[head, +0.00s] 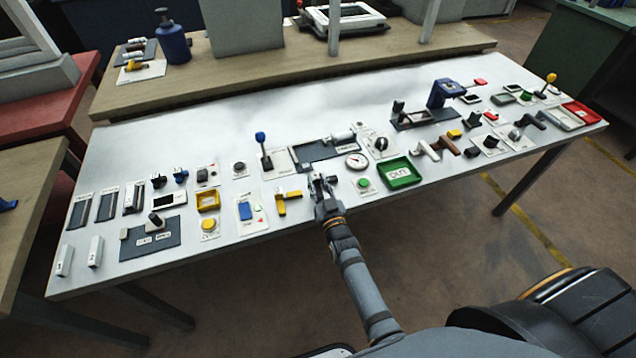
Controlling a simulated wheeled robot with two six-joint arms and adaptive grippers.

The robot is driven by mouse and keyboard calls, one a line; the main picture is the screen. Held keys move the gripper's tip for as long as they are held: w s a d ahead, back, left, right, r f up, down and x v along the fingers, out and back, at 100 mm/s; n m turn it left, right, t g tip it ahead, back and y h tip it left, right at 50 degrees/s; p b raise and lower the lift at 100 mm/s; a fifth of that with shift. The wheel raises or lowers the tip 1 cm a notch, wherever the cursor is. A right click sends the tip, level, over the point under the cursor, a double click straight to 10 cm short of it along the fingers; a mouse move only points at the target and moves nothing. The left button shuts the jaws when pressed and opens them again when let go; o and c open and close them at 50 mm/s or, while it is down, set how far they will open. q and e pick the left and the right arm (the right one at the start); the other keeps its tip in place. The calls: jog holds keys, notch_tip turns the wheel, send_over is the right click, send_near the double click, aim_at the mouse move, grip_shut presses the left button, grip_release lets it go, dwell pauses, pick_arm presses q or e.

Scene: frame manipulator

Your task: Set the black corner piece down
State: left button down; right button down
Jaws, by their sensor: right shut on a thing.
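My right gripper (319,179) is over the front middle of the long white table (225,125). Its arm reaches in from the lower right. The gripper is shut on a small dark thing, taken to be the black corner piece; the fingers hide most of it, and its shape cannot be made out. I cannot tell whether it touches the table. My left gripper is not in view.
Left of the gripper are a yellow piece (281,203) and a panel with a blue block (245,211). To its right are a green button (364,184), a round gauge (357,160) and a green tray (400,173). A grey tray (312,152) lies behind. The table's back left is clear.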

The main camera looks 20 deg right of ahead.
aim_at(322, 194)
jog(key=shift+f, duration=0.2)
jog(key=c, duration=1.1)
grip_release()
jog(key=shift+c, duration=0.2)
jog(key=s+p, duration=0.2)
jog(key=s+r+p, duration=0.1)
jog(key=s, duration=0.1)
jog(key=shift+s+a+p, duration=0.15)
jog(key=shift+p, duration=0.25)
jog(key=s+p, duration=0.2)
jog(key=s, duration=0.4)
jog(key=shift+f, duration=0.4)
jog(key=shift+a, duration=0.1)
